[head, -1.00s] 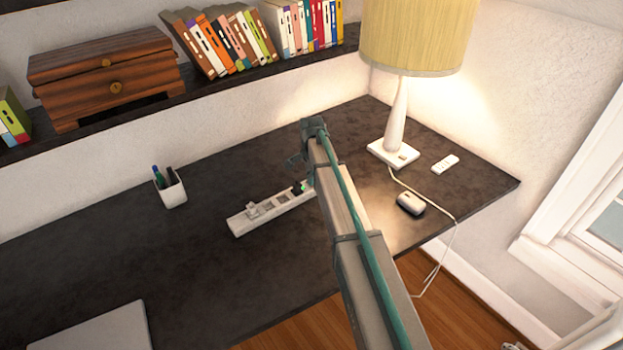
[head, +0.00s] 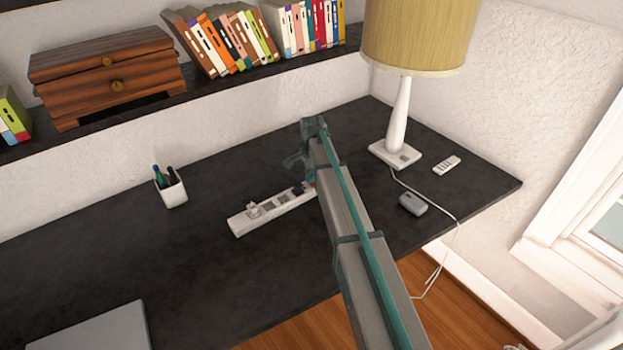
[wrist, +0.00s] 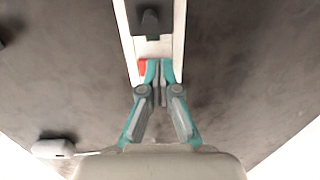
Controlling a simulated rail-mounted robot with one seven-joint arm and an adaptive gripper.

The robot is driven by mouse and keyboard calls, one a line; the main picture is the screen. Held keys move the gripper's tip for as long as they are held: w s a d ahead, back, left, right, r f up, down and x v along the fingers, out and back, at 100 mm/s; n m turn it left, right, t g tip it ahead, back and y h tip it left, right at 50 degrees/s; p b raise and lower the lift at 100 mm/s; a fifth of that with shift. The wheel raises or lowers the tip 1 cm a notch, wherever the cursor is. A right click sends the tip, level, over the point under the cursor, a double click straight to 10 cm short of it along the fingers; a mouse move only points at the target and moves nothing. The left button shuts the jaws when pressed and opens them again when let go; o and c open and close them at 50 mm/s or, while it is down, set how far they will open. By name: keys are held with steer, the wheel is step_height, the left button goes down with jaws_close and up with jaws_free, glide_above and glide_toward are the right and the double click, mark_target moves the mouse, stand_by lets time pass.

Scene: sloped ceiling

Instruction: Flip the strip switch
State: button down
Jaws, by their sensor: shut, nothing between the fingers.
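The white power strip (head: 262,214) lies on the dark desk, with a plug in its left part in the head view. In the wrist view, the strip (wrist: 178,42) runs up from the centre, and part of its red switch (wrist: 143,67) shows beside the left fingertip. My gripper (wrist: 159,68) is shut and empty, with its fingertips over the switch end of the strip. They hide part of the switch, and I cannot tell if they touch it. My arm covers the strip's right end in the head view. The table lamp (head: 412,35) looks unlit.
A white pen cup (head: 173,192) stands left of the strip. A mouse-like grey device (head: 412,204), a small remote (head: 446,165) and the lamp's cord are to the right. A laptop-like grey slab (head: 95,328) lies front left. A bookshelf (head: 110,118) runs along the wall behind.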

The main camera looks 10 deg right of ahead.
mark_target(314, 186)
steer(key=r, duration=0.1)
steer(key=r+p, duration=0.2)
steer(key=r, duration=0.1)
steer(key=shift+s+d+r, duration=0.1)
steer(key=shift+s, duration=0.15)
steer(key=shift+s+r+b, duration=0.1)
steer(key=shift+r+b, duration=0.25)
step_height(314, 186, up, 9)
steer(key=s+b, duration=0.1)
steer(key=b, duration=0.1)
steer(key=shift+s+d+b, duration=0.15)
steer(key=shift+d+b, duration=0.15)
steer(key=shift+d, duration=0.05)
